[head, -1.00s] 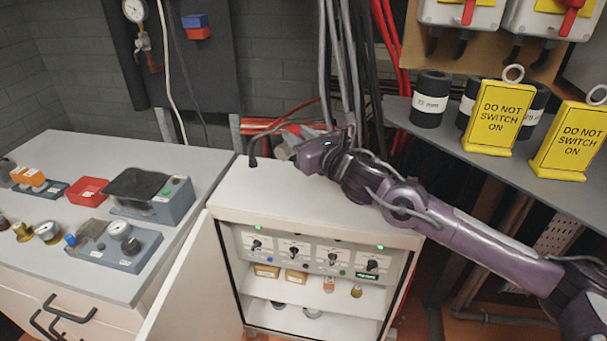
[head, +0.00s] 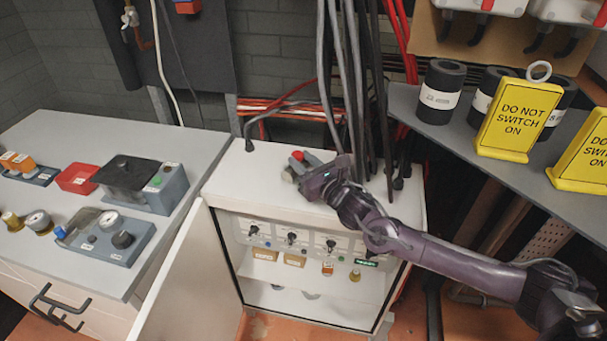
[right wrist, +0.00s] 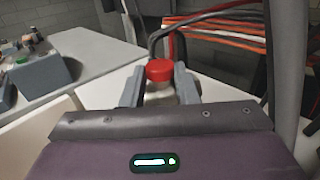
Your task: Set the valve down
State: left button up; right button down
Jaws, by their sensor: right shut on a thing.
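The valve (head: 298,156) shows as a red cap at the tip of my right gripper (head: 293,170), above or on the white top of the cabinet (head: 240,177); whether it touches the top I cannot tell. In the right wrist view the valve's red cap (right wrist: 159,70) and a pale body below it sit between the two grey fingers of my right gripper (right wrist: 160,88), which are shut on it. The valve's lower end is hidden by the gripper. My left gripper is not in view.
Cables (head: 330,80) rise behind the cabinet top. The cabinet's door (head: 172,285) stands open at the left. A grey worktop (head: 60,140) holds a red tray (head: 77,179) and several devices. A shelf at the right carries black rolls (head: 440,92) and yellow signs (head: 518,122).

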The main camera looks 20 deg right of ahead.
notch_tip(320, 180, down, 5)
jog(key=shift+r, duration=0.1)
dwell(0.3)
jog(key=shift+f, duration=0.2)
jog(key=c, duration=1.1)
grip_release()
